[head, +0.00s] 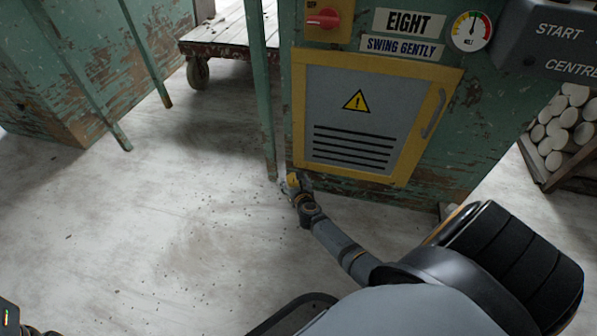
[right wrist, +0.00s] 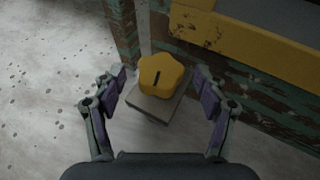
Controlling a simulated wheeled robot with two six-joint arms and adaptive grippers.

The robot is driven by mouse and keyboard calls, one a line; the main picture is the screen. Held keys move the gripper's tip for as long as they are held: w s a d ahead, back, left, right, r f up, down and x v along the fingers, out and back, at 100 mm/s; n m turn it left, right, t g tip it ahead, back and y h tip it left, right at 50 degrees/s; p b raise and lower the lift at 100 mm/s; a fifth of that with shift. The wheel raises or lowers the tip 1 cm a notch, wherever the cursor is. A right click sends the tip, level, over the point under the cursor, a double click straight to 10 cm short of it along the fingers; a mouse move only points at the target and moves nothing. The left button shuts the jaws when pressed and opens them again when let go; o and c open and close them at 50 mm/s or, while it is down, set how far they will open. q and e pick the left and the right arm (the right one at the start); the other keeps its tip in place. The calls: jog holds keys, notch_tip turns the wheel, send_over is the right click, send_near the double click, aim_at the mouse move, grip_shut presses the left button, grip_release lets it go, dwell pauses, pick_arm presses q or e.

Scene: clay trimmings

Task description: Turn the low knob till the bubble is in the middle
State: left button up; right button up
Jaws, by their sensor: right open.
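In the head view my right gripper (head: 303,189) reaches down to the machine's bottom left corner. No bubble or level shows in either view.
The green machine (head: 470,105) has a yellow-framed grey door (head: 345,115), a red switch (head: 323,19) and a dial (head: 470,31). A green post (head: 263,100) stands close left of the knob. A wheeled cart (head: 215,38) is behind. The speckled floor at left is open.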

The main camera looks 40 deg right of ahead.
jog(key=v, duration=0.9)
jog(key=shift+s, duration=0.1)
